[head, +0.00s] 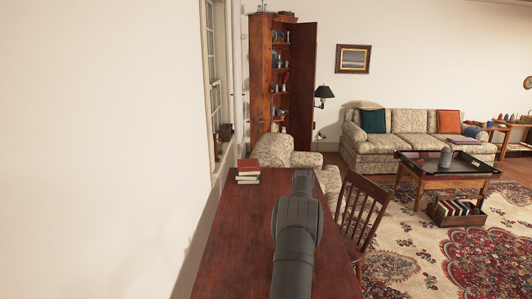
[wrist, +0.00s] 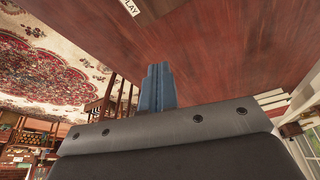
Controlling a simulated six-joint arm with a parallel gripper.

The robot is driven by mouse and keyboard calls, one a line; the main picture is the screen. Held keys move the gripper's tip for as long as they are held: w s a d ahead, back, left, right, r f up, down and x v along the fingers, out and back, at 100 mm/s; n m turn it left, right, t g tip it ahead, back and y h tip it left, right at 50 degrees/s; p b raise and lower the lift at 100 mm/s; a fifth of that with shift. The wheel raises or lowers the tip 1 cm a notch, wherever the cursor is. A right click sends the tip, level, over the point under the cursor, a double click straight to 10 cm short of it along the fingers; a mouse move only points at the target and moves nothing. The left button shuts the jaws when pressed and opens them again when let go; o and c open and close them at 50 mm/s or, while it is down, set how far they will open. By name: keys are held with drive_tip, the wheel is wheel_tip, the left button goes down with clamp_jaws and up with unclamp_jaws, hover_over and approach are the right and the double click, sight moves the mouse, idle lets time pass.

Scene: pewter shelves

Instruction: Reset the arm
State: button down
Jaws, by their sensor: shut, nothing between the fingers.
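My dark grey arm reaches forward over the reddish-brown table (head: 235,245) in the head view. My gripper (wrist: 158,70) shows in the wrist view as two blue-grey fingers pressed together, with nothing between them. The fingers are over the table top (wrist: 220,45), which fills much of that view, and touch no object that I can see. In the head view the fingers cannot be made out at the far end of the arm.
A stack of books (head: 248,172) lies at the table's far left corner, near the wall. A wooden chair (head: 360,215) stands close along the right edge. At the top of the wrist view is a cut-off object with a lettered white label (wrist: 131,7). Much of the table is bare.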

drive_tip(key=s+a+r+m+t, duration=0.1)
drive_tip(key=s+a+m+t, duration=0.2)
drive_tip(key=a+m+t, duration=0.2)
drive_tip(key=shift+s+a+m+t, duration=0.3)
drive_tip(key=shift+m+t, duration=0.2)
drive_tip(key=shift+t, duration=0.5)
idle(0.3)
drive_tip(key=shift+r, duration=0.1)
